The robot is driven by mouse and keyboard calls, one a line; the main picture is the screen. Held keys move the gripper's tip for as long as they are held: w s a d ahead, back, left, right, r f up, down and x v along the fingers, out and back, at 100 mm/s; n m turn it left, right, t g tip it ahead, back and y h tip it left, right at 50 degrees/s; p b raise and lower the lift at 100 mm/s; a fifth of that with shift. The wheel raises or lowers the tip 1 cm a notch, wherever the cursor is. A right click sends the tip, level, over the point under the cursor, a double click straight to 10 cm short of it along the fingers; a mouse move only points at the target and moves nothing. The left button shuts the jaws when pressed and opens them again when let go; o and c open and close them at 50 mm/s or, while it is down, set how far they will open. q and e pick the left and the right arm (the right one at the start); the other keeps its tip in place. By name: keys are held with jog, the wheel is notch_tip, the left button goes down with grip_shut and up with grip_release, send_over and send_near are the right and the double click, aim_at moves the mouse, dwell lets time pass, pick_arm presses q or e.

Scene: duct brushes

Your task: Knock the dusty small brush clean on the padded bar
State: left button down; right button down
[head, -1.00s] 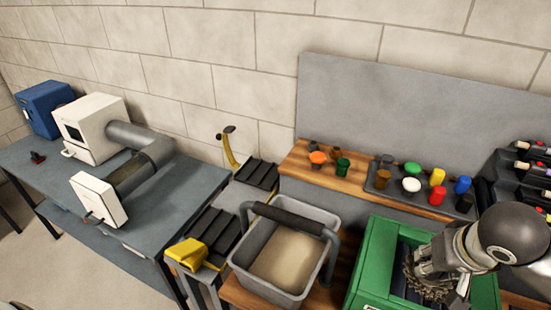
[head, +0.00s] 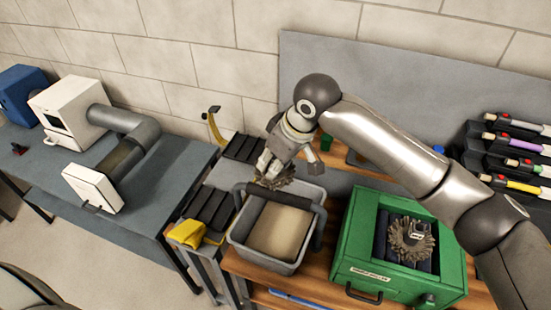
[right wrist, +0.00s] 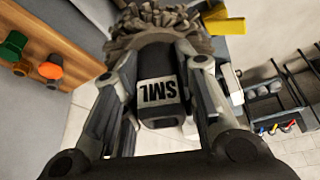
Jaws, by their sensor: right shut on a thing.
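My right gripper (head: 275,160) is shut on the small brush (head: 272,181), a round brush with grey-brown, dusty-looking bristles. In the right wrist view the brush's dark block, marked SML (right wrist: 157,92), sits between the fingers, with the bristles (right wrist: 158,28) beyond. The black padded bar (head: 288,199) spans the top of a grey bin (head: 262,259) with a sandy-coloured floor. The brush hangs at the bar's far side in the head view; I cannot tell whether they touch. My left gripper is not in view.
A green box (head: 351,240) at the right holds another bristled brush (head: 410,238). Coloured-handled tools (head: 515,164) stand in a rack at the right.

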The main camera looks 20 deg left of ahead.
aim_at(279, 175)
notch_tip(279, 175, down, 6)
jog(key=b, duration=0.6)
jog(key=r+p, duration=0.1)
jog(key=p, duration=0.3)
jog(key=shift+d, duration=0.1)
jog(key=shift+f, duration=0.1)
dwell(0.4)
notch_tip(279, 175, down, 4)
jog(key=b, duration=0.1)
notch_tip(279, 175, up, 4)
jog(key=p, duration=0.4)
jog(key=shift+p, duration=0.3)
